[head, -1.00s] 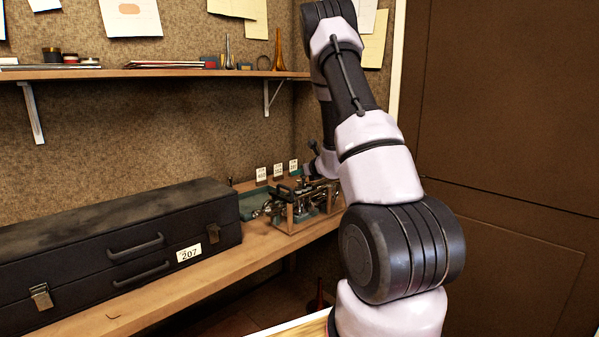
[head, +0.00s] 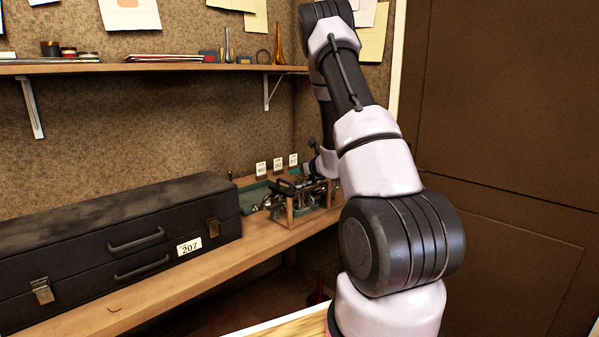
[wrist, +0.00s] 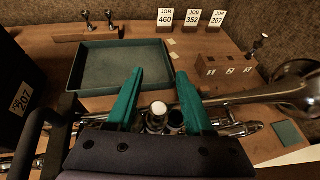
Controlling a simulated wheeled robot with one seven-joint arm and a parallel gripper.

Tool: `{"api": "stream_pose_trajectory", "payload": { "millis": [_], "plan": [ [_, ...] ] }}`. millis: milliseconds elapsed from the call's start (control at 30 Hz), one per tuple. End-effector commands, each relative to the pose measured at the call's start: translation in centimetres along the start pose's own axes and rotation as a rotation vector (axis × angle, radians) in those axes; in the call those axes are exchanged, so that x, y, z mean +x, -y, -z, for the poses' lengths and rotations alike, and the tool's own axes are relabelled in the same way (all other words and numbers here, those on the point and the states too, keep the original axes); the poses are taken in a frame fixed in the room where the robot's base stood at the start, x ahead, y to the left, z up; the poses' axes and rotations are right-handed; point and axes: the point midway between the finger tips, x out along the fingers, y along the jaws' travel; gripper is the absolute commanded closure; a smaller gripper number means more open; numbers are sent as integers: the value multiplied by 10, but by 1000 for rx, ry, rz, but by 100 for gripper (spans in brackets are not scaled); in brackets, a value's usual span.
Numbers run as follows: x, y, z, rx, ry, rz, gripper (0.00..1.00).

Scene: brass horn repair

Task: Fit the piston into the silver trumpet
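The silver trumpet (wrist: 245,97) lies across the wrist view below the tray, its flared bell at the right. Between my fingers its valve cluster shows a pale round cap (wrist: 158,108) and, beside it, a dark-topped round casing (wrist: 176,119). I cannot tell whether the cap belongs to a loose piston or a seated one. My gripper (wrist: 161,76) has two green fingers spread apart on either side of these, with gaps; it appears to hold nothing. In the head view the trumpet sits in a wooden stand (head: 290,212), partly hidden, and the fingers are too small to read.
A green-lined tray (wrist: 78,68) lies empty. Behind it are a wooden rack (wrist: 75,36) with two upright metal pieces and job cards (wrist: 192,18). A numbered block (wrist: 222,70) stands right, a piston-like piece (wrist: 260,42) near it. A black case (head: 120,240) fills the bench's left.

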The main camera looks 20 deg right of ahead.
Motion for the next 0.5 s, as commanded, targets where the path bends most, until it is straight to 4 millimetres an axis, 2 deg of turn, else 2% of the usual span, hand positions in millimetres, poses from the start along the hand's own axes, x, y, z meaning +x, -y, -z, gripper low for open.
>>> {"api": "stream_pose_trajectory", "payload": {
  "millis": [267,367,500],
  "plan": [
    [-5,-2,4,0,-9,-4,42],
    [-17,-1,4,0,-8,-2,42],
    [-45,-1,3,2,-7,0,42]
  ]
}}
